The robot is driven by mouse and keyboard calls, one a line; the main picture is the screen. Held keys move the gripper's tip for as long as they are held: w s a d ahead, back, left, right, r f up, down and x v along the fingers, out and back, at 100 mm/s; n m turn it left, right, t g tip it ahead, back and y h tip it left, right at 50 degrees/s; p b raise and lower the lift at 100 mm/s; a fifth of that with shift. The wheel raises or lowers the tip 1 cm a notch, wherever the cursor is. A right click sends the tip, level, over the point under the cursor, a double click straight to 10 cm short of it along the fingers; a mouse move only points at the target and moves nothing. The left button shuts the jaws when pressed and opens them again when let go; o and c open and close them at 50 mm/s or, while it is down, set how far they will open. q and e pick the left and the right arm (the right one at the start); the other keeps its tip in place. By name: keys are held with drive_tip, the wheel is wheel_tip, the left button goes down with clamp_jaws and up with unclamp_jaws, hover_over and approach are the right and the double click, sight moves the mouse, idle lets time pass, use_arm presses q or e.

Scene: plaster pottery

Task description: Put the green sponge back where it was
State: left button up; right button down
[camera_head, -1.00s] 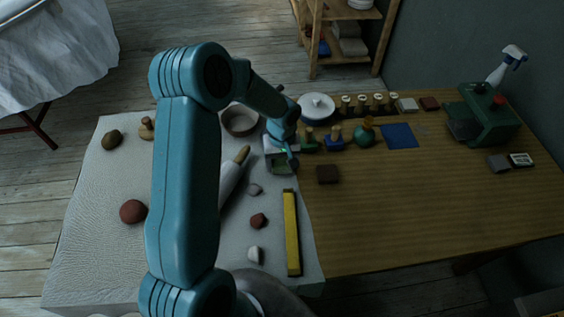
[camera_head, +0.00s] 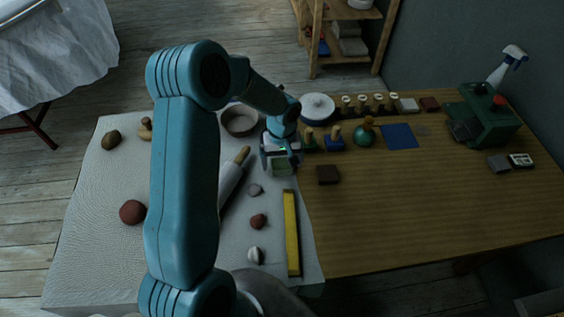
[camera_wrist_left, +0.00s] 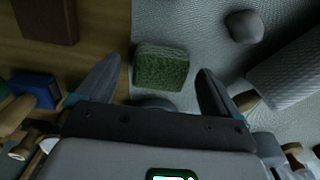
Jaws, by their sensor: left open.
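The green sponge (camera_head: 281,168) lies on the white cloth near its right edge, beside the bare wood. It has a green top and paler sides. My left gripper (camera_head: 281,160) is at the sponge in the head view. In the left wrist view the sponge (camera_wrist_left: 162,70) shows between and just beyond the two open, empty fingers (camera_wrist_left: 160,76); neither finger visibly touches it. I cannot tell the exact height of the fingers above it. My right gripper is not in view.
A rolling pin (camera_head: 233,180), a grey stone (camera_head: 255,189) and a yellow bar (camera_head: 291,232) lie nearby on the cloth. A dark brown block (camera_head: 328,174) and a blue-based stamp (camera_head: 334,139) stand right of the sponge. The wood at right front is clear.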

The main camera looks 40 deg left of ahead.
sight(282, 163)
use_arm(q)
wheel_tip(282, 163, up, 11)
drive_tip(key=shift+f, duration=0.2)
drive_tip(key=shift+r, duration=0.1)
idle(0.4)
